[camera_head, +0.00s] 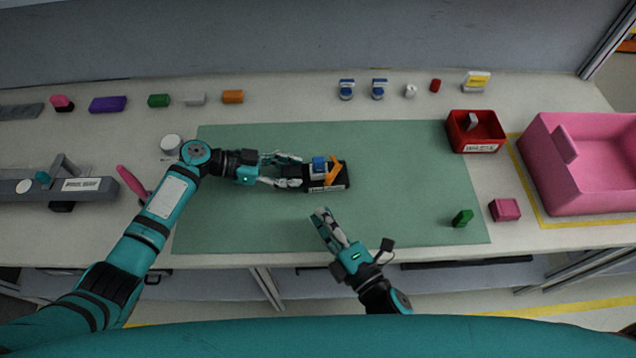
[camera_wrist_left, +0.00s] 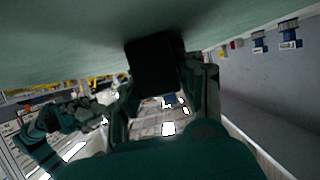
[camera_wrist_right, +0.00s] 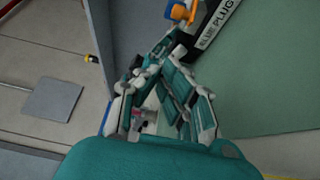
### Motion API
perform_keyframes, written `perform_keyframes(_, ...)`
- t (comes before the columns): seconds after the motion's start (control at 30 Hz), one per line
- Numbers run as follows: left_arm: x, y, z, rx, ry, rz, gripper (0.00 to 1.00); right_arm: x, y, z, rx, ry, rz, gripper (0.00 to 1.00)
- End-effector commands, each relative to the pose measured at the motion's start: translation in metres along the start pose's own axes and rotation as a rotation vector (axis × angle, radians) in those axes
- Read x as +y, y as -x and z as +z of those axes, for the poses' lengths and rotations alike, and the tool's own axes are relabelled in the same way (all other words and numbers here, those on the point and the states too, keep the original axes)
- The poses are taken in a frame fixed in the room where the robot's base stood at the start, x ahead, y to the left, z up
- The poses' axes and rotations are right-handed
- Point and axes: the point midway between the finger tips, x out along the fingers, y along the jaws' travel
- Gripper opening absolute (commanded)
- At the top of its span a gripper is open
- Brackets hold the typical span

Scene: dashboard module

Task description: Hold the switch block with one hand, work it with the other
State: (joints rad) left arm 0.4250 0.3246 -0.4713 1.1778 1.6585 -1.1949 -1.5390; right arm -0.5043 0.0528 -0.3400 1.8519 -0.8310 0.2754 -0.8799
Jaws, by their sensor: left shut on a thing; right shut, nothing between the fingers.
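The switch block (camera_head: 341,183) is a black block on the green mat, with a blue part and an orange lever on top. My left gripper (camera_head: 298,172) is shut on the block's left end. The left wrist view shows the block's dark end (camera_wrist_left: 155,62) between the fingers. My right gripper (camera_head: 321,214) is shut and empty, below the block in the head view and apart from it. The right wrist view shows part of the block (camera_wrist_right: 213,32) with a "BLUE PLUG" label and the orange lever (camera_wrist_right: 178,11) beyond the fingertips.
The green mat (camera_head: 400,215) is mostly clear. A red bin (camera_head: 459,144) and a large pink bin (camera_head: 590,195) stand at right, near a green block (camera_head: 462,218) and a pink block (camera_head: 505,210). Small items line the back. A grey fixture (camera_head: 30,190) lies at left.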

Motion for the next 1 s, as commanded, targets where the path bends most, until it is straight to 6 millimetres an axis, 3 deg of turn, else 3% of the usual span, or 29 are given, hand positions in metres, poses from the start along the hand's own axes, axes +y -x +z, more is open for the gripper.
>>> perform_keyframes(0.27, 0.000, 0.000, 0.001, -0.001, 0.001, -0.001, 0.00, 0.000, -0.014, 0.001, 0.001, 0.000, 0.003, 0.00)
perform_keyframes(0.7, 0.000, 0.000, 0.000, -0.001, 0.000, -0.001, 0.00, 0.001, -0.103, 0.001, 0.001, 0.000, 0.003, 0.00)
perform_keyframes(1.0, 0.000, 0.000, 0.001, -0.001, 0.001, -0.001, 0.00, -0.001, -0.077, 0.029, 0.001, 0.000, 0.000, 0.00)
